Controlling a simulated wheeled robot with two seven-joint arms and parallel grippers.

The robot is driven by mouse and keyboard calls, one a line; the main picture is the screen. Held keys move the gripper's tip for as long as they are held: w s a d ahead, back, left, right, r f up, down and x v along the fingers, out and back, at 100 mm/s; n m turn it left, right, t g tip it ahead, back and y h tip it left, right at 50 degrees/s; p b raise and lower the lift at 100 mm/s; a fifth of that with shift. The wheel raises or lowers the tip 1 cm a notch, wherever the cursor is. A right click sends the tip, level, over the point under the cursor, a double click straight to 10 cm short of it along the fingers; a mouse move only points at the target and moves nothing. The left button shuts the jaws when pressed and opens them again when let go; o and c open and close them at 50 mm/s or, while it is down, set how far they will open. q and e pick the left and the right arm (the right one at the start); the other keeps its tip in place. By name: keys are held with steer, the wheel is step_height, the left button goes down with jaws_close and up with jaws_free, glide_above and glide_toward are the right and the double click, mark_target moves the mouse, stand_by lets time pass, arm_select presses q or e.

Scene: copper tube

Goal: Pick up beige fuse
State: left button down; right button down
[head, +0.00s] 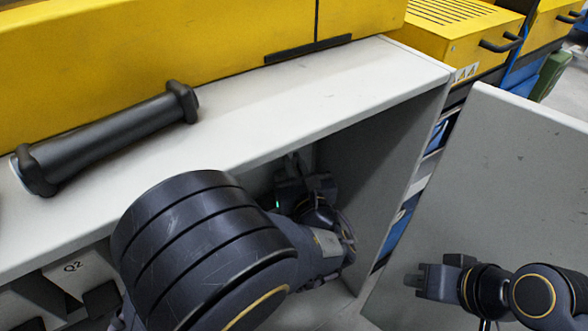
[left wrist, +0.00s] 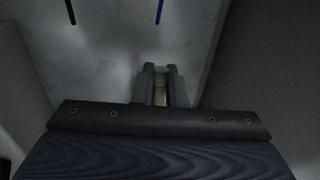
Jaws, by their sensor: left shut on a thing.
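My left gripper (head: 291,163) reaches into the open cabinet under the grey top, and my own arm covers part of that space in the head view. In the left wrist view the left gripper (left wrist: 161,70) is shut on a small beige piece, the beige fuse (left wrist: 160,95), which shows between the fingers. The fuse is mostly hidden by the fingers and is not visible in the head view. My right gripper (head: 416,279) is at the lower right, in front of the open grey door, away from the fuse. Its finger opening is too small to tell.
The grey cabinet top (head: 300,95) lies above my left gripper, and the cabinet's side wall (head: 385,150) is to its right. A black handle (head: 110,135) lies along the top. The open door panel (head: 525,165) stands on the right. Two thin rods, black (left wrist: 70,12) and blue (left wrist: 160,12), show ahead.

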arm_select(q)
steer(key=s+r+p, duration=0.4)
steer(key=s+r, duration=0.5)
steer(key=s, duration=0.4)
steer(key=shift+s+d+r, duration=0.25)
steer(key=shift+s+d, duration=0.15)
steer(key=shift+d, duration=0.05)
steer(key=shift+p, duration=0.35)
